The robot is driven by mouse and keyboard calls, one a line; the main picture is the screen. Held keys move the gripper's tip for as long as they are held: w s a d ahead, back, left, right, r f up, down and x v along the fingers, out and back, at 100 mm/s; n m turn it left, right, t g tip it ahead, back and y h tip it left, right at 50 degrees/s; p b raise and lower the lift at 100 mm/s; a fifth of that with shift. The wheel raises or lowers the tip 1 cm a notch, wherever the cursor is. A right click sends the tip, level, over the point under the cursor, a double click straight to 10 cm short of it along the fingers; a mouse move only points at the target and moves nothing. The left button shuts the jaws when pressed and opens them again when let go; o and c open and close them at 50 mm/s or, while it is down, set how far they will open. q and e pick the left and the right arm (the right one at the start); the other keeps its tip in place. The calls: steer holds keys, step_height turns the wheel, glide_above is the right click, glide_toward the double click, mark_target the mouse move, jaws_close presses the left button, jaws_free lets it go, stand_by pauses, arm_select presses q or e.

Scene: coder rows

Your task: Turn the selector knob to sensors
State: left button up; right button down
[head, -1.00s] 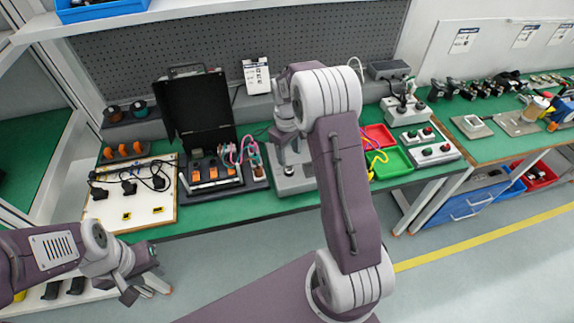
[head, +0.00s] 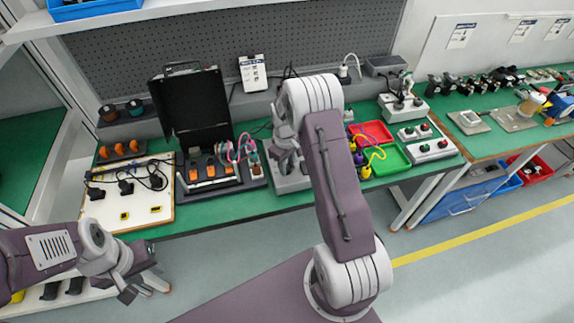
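A light grey box (head: 291,186) sits on the green bench just right of the black open case. My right gripper (head: 288,168) points down over this box, at its upper part. The gripper covers the place where a small dark knob showed earlier, so I cannot see the knob or whether the fingers touch it. The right fingers are too small and overlapped to tell their opening. My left gripper (head: 143,289) is low at the left, in front of the bench, with its fingers apart and nothing between them.
The open black case (head: 190,108) stands left of the grey box. A pale board with cables (head: 131,203) lies farther left. Red (head: 377,130) and green (head: 392,160) trays with coloured cables lie right of my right arm. A button box (head: 431,151) is beyond them.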

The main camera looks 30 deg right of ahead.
steer(key=shift+m, duration=0.4)
steer(key=shift+r+m+p, duration=0.1)
steer(key=shift+m+p, duration=0.2)
steer(key=shift+m, duration=0.3)
steer(key=m, duration=0.3)
steer(key=shift+m, duration=0.3)
steer(key=m+p, duration=0.1)
steer(key=m, duration=0.5)
steer(key=shift+w+g, duration=0.15)
steer(key=shift+g, duration=0.15)
steer(key=m, duration=0.6)
steer(key=shift+m, duration=0.4)
steer(key=m+p, duration=0.1)
steer(key=m, duration=0.4)
steer(key=shift+w+y, duration=0.1)
steer(key=shift+y, duration=0.2)
steer(key=shift+m, duration=0.4)
steer(key=c, duration=1.1)
jaws_free()
